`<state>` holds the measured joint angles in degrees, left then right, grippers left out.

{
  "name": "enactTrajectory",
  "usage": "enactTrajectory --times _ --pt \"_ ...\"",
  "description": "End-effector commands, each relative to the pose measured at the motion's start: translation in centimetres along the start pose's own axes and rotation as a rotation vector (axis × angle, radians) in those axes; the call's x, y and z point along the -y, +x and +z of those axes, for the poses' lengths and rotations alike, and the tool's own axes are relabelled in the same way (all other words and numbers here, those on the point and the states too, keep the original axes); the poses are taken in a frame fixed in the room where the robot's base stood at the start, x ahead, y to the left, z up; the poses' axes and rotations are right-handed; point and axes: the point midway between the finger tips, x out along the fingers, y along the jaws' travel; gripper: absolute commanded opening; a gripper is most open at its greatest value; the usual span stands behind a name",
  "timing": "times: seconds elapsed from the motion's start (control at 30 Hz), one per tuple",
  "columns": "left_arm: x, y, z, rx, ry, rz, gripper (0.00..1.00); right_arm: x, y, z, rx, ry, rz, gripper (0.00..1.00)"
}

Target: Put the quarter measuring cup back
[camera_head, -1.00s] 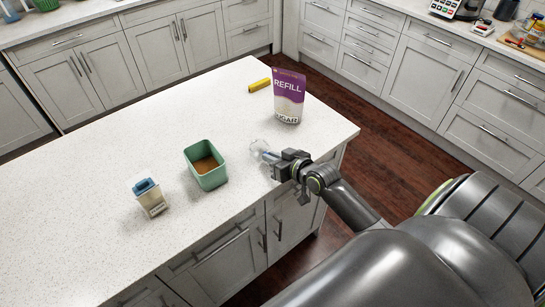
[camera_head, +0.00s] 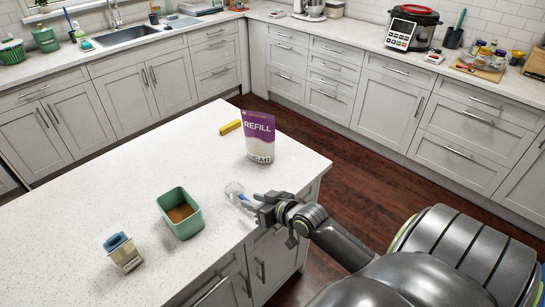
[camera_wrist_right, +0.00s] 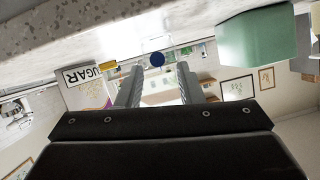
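A small clear cup (camera_head: 234,189) with a blue handle, seemingly the measuring cup, lies on the white island top near its right edge. Its size mark cannot be read. My right gripper (camera_head: 254,204) is low over the counter, just right of the cup, with its fingers toward the handle. In the right wrist view, which is upside down, the fingers (camera_wrist_right: 158,85) stand apart with a round blue end (camera_wrist_right: 157,59), likely the handle's, seen between and beyond them. Whether they touch it cannot be told. My left gripper is not in view.
A green open box (camera_head: 167,207) with brown contents and a cream container with a blue top (camera_head: 123,254) stand left of the cup. A purple-white sugar pouch (camera_head: 259,138) and a yellow block (camera_head: 230,127) are behind it. The island's left part is clear. Back counters hold a cooker (camera_head: 411,27).

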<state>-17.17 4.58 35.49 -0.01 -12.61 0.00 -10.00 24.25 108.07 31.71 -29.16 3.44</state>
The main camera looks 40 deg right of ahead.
Motion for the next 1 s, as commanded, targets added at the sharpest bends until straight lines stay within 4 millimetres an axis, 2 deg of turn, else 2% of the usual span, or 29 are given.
enactTrajectory --times 0.03,0.2,0.43,0.6,0.87,0.97,1.0 --pt "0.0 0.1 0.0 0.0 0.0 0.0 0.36 -0.1 -1.2 0.1 0.002 -0.004 0.001 0.34" --pt "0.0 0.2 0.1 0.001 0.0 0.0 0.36 -0.1 -4.8 0.1 0.003 -0.004 0.001 0.34" --pt "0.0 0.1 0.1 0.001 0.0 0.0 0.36 -0.1 -8.0 0.1 0.002 -0.003 0.002 0.34" --pt "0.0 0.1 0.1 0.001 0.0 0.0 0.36 0.0 -8.9 0.0 0.0 0.0 0.0 0.34" --pt "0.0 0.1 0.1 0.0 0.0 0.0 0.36 -0.1 -8.9 0.2 0.002 0.001 0.004 0.34" --pt "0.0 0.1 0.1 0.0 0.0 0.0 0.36 -1.3 -8.4 1.5 0.021 0.004 0.034 0.34" --pt "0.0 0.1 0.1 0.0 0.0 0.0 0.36 -2.2 -8.0 2.6 0.036 0.006 0.056 0.34"
